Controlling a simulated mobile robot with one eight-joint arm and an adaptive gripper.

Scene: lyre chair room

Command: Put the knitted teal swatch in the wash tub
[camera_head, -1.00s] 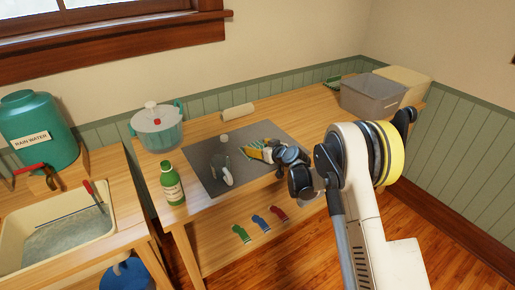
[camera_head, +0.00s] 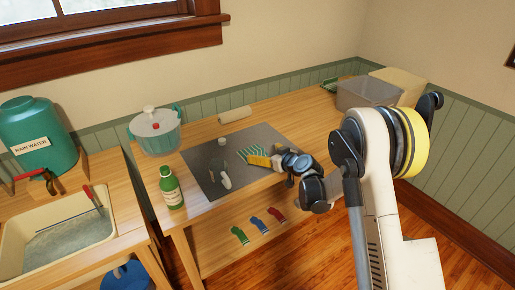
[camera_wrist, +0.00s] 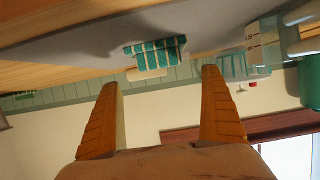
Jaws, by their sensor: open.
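The teal swatch with pale stripes (camera_head: 252,150) lies on the grey mat (camera_head: 204,171) on the wooden table. The wrist view shows the teal swatch (camera_wrist: 155,50) beyond the fingertips, with a pale patch at its near edge. My gripper (camera_head: 257,161) is beside it in the head view. In the wrist view my gripper (camera_wrist: 160,78) is open, its orange fingers wide apart and nothing between them. A cream basin of water (camera_head: 108,232) stands at left and a grey bin (camera_head: 368,94) at back right; I cannot tell which is the wash tub.
A clear iron-like object (camera_head: 221,177) stands on the mat left of my gripper. A green bottle (camera_head: 171,187), a lidded pot (camera_head: 156,133) and a cream roll (camera_head: 235,114) stand around the mat. Bare tabletop (camera_head: 310,118) lies between mat and grey bin.

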